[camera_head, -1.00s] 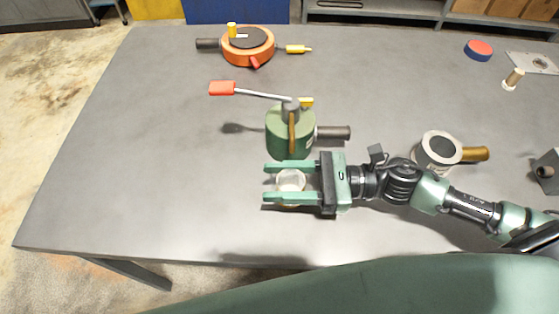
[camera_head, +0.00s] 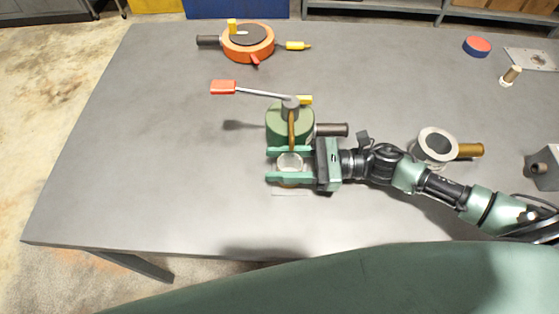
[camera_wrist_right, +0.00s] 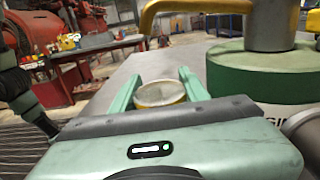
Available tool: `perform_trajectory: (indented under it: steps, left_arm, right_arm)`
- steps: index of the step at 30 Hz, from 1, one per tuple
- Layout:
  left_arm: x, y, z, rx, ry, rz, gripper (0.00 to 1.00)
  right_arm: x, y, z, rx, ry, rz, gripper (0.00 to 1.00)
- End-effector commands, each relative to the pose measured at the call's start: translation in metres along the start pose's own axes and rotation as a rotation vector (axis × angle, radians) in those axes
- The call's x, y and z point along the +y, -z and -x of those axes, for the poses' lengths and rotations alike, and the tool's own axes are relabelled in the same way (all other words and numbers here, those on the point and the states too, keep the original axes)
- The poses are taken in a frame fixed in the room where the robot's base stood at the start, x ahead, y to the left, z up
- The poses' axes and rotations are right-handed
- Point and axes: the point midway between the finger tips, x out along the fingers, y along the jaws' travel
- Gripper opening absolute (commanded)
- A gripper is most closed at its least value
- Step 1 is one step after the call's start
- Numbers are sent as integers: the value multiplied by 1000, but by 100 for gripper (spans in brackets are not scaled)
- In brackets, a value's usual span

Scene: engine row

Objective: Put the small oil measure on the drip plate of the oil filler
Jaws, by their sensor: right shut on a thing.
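The oil filler (camera_head: 287,122) is a green drum with a brass spout (camera_head: 292,130) and a red-handled lever. My right gripper (camera_head: 288,164) comes in from the right at its near side, shut on the small oil measure (camera_head: 290,161), a small pale round cup. In the right wrist view the measure (camera_wrist_right: 160,94) stands upright between the fingertips, with a yellow band, and the yellow spout (camera_wrist_right: 185,6) passes above. The drip plate (camera_head: 289,192) shows as a thin pale edge on the near side of the gripper; the rest is hidden. I cannot tell whether the measure touches it.
A grey-white round cup with a brass handle (camera_head: 437,146) stands right of the filler, close to my right arm. An orange round device (camera_head: 248,43) is at the back left. A blue and red puck (camera_head: 477,46) lies at the back right. The table's left part is clear.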

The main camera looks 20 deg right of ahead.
Motion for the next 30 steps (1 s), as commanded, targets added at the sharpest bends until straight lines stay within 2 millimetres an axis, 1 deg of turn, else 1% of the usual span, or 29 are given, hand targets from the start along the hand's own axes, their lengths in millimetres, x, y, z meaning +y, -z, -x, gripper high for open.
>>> perform_trajectory:
  steps: [1, 2, 11, 14, 15, 18, 24, 27, 30]
  left_arm:
    - [0, 0, -4, 0, 0, 0, 36]
    - [0, 0, -2, 0, 0, 0, 36]
    - [0, 0, -1, 1, 0, 0, 36]
    - [0, 1, 4, 1, 0, -1, 36]
    - [0, 0, -1, 1, -1, -1, 36]
    - [1, 0, -9, 1, -1, -1, 36]
    - [1, -2, -20, 1, -1, -1, 36]
    - [1, -2, -23, 1, -1, -2, 36]
    - [2, -2, -24, 0, -1, -2, 36]
  right_arm:
    - [0, 3, 0, 0, 0, 0, 0]
    - [0, 2, 0, 0, 0, 0, 53]
    - [0, 1, 0, 0, 0, 0, 54]
    - [0, -4, 0, 0, 0, 0, 54]
    - [0, 1, 5, 2, 2, -2, 54]
    - [0, 4, 21, 4, 2, -2, 54]
    - [0, 3, 55, 4, 1, -2, 54]
    - [0, 2, 67, 3, 1, -2, 54]
    - [0, 0, 74, 1, 0, -1, 54]
